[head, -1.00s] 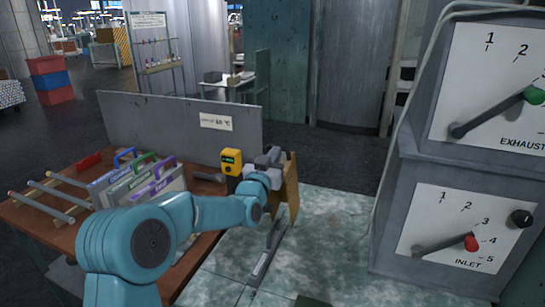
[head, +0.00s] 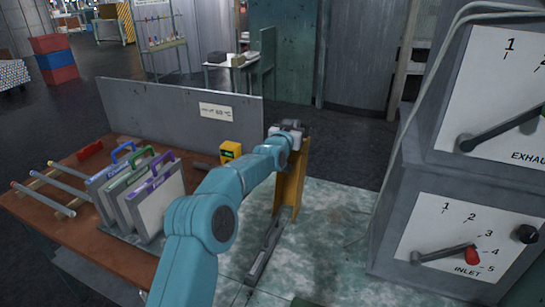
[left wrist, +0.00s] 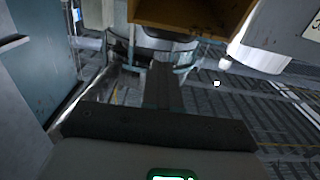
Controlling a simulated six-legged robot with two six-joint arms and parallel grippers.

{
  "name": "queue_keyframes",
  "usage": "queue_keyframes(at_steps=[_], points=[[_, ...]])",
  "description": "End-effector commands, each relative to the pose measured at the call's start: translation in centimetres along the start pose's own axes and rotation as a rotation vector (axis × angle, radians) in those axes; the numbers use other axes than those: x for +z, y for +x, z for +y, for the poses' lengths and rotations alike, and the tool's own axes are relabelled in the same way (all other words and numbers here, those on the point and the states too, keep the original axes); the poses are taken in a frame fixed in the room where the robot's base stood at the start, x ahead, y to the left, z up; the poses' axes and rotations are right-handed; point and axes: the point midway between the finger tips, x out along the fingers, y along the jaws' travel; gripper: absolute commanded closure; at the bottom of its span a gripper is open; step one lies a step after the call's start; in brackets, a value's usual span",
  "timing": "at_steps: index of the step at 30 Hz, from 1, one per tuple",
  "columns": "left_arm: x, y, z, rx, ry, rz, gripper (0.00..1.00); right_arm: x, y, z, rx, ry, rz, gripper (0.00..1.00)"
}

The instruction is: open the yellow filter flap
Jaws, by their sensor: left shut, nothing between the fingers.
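My left gripper (head: 290,128) is at the flap's top edge, at the end of my teal arm. Whether it touches the flap cannot be told. In the left wrist view, my left gripper's fingers (left wrist: 163,85) are together with nothing between them. An orange-yellow surface (left wrist: 185,14), probably the flap, shows at the top of that view. The flap's lower part is clear of my arm. My right gripper is not in view.
A workbench (head: 105,245) at left carries filter panels with coloured handles (head: 150,195), glass rods (head: 50,195) and a yellow device (head: 231,150). A grey panel (head: 165,112) stands behind. A grey dial cabinet (head: 400,200) bounds the right.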

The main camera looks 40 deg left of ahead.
Motion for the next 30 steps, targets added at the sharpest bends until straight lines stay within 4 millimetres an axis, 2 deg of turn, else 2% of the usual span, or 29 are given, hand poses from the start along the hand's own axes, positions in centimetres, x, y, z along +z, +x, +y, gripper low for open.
queue_keyframes(at_steps=[10,30], points=[[0.5,1.6,0.0,0.000,-0.001,-0.001,1.00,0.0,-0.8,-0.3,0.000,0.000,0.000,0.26],[0.5,2.1,-0.1,-0.001,0.000,0.000,1.00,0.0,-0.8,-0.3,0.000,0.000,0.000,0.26]])
